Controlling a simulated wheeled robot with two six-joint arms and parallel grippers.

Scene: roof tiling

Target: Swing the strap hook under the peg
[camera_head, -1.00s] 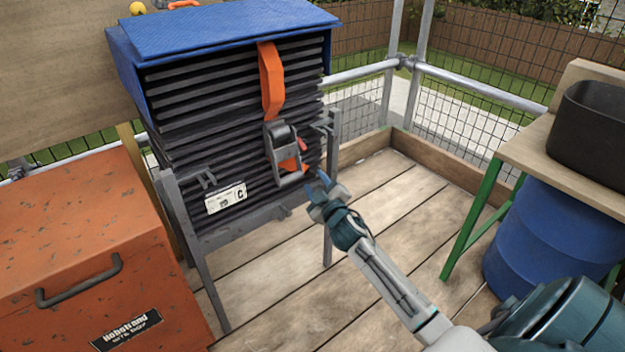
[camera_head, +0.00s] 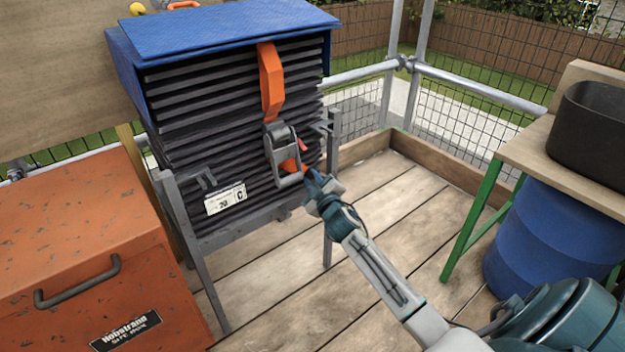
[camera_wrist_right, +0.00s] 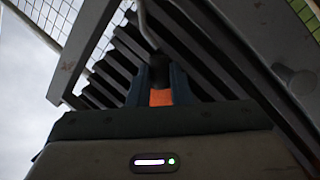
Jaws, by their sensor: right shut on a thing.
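The orange strap (camera_head: 269,85) hangs down the front of the dark tile stack. It ends in a grey metal buckle (camera_head: 281,137) with a looped frame below, and orange shows inside the frame. My right gripper (camera_head: 312,182) is at the lower right of the frame. In the right wrist view its fingers are shut on the strap hook: an orange piece (camera_wrist_right: 161,97) sits between them, with a black part (camera_wrist_right: 158,71) and a bent grey rod (camera_wrist_right: 147,27) above. A round grey stub (camera_wrist_right: 303,83) at the right may be the peg. My left gripper is not in view.
The stack, under a blue cover (camera_head: 220,28), stands on a grey metal stand (camera_head: 332,205). An orange toolbox (camera_head: 85,225) is at left. A wooden bench (camera_head: 535,150) with a black tub (camera_head: 593,130) and blue drum (camera_head: 550,240) is at right. Deck boards are clear between.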

